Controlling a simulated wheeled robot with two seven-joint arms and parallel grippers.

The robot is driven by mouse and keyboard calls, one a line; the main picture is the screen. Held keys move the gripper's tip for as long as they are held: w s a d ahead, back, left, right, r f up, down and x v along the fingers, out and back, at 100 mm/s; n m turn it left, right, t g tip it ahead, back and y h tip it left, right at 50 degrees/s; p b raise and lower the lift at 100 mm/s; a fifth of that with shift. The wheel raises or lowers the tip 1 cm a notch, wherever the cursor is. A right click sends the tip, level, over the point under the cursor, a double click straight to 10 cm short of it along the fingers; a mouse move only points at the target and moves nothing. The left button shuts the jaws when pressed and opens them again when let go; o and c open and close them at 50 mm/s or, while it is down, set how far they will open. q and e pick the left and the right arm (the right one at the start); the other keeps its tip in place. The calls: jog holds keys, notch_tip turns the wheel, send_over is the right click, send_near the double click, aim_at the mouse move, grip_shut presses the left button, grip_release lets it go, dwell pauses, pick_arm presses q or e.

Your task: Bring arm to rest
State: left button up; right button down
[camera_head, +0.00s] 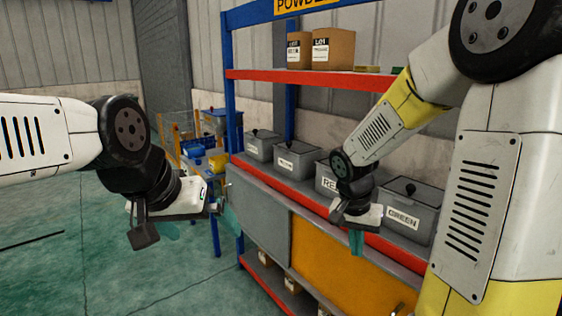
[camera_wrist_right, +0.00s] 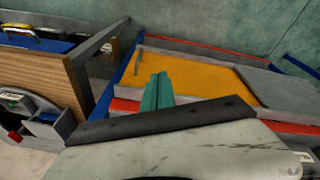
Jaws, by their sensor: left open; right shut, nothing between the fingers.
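My left arm comes in from the left, and its gripper (camera_head: 203,222) hangs in front of the shelving unit's left end. Its teal fingers are apart and nothing is between them. My right arm comes down from the upper right. Its gripper (camera_head: 356,242) points down just in front of the red shelf edge, near the bin labelled GREEN (camera_head: 403,221). Its teal fingers are shut together and empty, and they also show side by side in the right wrist view (camera_wrist_right: 157,92). Neither gripper holds anything.
The blue and red shelving unit (camera_head: 318,78) carries several grey lidded bins and two cardboard boxes (camera_head: 332,48). Below are grey and orange panels (camera_head: 325,265). A blue workstation with a yellow bin (camera_head: 217,163) stands behind. Green floor (camera_head: 130,285) is open at lower left.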

jog(key=s+a+r+n+t+y, duration=0.4)
jog(key=s+r+n, duration=0.2)
jog(key=s+r, duration=0.7)
jog(key=shift+a+r+t, duration=0.2)
jog(key=shift+r+t, duration=0.1)
jog(key=shift+r, duration=0.5)
